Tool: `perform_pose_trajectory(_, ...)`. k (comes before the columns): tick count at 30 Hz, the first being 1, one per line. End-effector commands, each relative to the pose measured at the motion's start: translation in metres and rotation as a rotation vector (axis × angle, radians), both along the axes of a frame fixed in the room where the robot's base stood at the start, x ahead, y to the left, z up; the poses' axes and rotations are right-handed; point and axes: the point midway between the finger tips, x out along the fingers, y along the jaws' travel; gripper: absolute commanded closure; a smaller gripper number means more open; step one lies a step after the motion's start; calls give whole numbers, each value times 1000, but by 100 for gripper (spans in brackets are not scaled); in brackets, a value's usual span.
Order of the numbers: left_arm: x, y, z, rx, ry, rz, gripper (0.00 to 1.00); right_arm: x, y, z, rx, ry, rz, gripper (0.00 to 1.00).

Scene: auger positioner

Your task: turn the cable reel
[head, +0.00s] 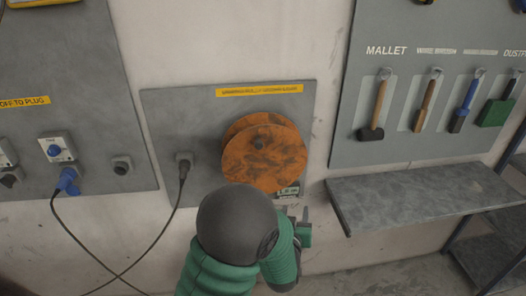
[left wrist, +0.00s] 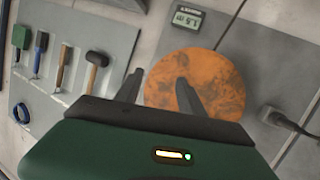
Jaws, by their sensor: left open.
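The orange, worn-looking cable reel (head: 264,152) is mounted on a grey wall panel in the middle of the head view. The reel also fills the upper middle of the left wrist view (left wrist: 215,75). My left gripper (head: 298,212) is just below and right of the reel in the head view, partly hidden by my own arm. In the left wrist view its two dark fingers (left wrist: 160,84) are apart with nothing between them, overlapping the reel's edge; I cannot tell whether they touch it. My right gripper is not in view.
A small digital display (head: 288,190) sits at the reel's lower right. A black plug with a cable (head: 184,163) is left of the reel. A blue plug (head: 68,180) is farther left. A grey shelf (head: 425,190) juts out at right, below a tool board (head: 400,147).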

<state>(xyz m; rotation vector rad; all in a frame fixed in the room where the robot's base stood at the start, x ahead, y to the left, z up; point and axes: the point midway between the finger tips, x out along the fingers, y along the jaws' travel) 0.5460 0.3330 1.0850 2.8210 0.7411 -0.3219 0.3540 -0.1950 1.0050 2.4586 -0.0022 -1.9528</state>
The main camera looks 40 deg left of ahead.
Motion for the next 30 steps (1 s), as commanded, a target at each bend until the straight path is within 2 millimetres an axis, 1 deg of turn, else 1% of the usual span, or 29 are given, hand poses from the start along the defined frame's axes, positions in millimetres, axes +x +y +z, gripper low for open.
perform_pose_trajectory(1,-3,21,2,70,-98,80,54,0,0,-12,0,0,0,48)
perform_pose_trajectory(3,-15,46,23,186,-237,184,54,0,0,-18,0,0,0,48)
perform_pose_trajectory(4,-21,53,31,233,-286,222,54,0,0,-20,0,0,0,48)
perform_pose_trajectory(6,-36,63,48,332,-379,288,54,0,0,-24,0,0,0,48)
perform_pose_trajectory(9,-51,66,64,423,-456,340,54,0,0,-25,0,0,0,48)
perform_pose_trajectory(12,-54,70,72,452,-481,356,54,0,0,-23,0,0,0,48)
perform_pose_trajectory(14,-50,75,76,452,-482,358,54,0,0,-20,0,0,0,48)
perform_pose_trajectory(17,-39,89,85,452,-482,359,54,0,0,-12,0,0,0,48)
perform_pose_trajectory(24,-1,134,109,451,-481,357,54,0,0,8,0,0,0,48)
perform_pose_trajectory(30,29,167,127,450,-482,355,54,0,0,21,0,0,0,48)
